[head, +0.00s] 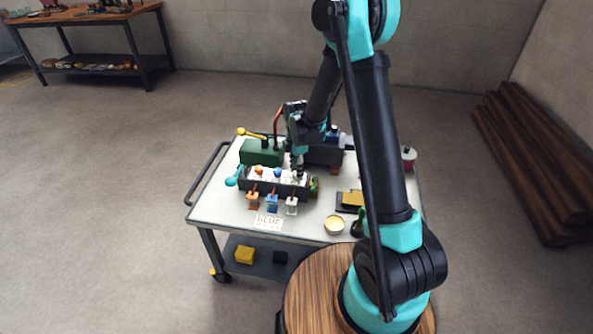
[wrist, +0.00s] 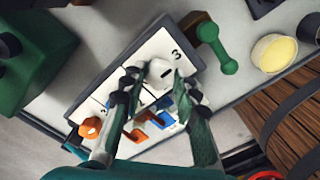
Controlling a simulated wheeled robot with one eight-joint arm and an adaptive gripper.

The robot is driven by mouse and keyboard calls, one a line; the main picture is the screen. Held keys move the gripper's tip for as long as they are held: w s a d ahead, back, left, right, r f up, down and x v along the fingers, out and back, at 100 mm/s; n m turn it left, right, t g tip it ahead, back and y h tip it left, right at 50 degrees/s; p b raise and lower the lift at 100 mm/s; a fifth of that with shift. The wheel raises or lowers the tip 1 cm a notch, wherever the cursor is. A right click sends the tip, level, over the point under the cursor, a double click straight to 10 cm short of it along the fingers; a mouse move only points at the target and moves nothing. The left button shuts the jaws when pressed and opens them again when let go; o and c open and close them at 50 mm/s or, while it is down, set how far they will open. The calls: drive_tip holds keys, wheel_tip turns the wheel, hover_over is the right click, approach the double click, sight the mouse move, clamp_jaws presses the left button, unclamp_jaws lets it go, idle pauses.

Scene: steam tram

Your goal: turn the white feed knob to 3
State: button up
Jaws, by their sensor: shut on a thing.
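The white feed knob (wrist: 158,70) sits on the white-faced panel (wrist: 112,82), close to a printed 3 (wrist: 176,55). My gripper (wrist: 160,82) is shut on this knob, with one finger on each side. A short dark mark shows on the knob, but I cannot tell which number it points to. An orange knob (wrist: 90,127) is at the lower left of the panel. In the head view my gripper (head: 298,166) is at the right end of the panel, and the white knob is mostly hidden there. The orange knob (head: 258,170) and blue knob (head: 278,172) show to its left.
Orange (head: 253,196), blue (head: 272,202) and white (head: 291,205) levers stand in front of the panel. A green handle (wrist: 215,45) is close on the right. A teal lever (head: 233,181), green box (head: 260,152) and yellow-filled bowl (head: 334,225) share the cart.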

drive_tip(key=o, duration=1.2)
drive_tip(key=shift+c, duration=0.2)
drive_tip(key=shift+r, duration=0.1)
wheel_tip(320, 180, up, 12)
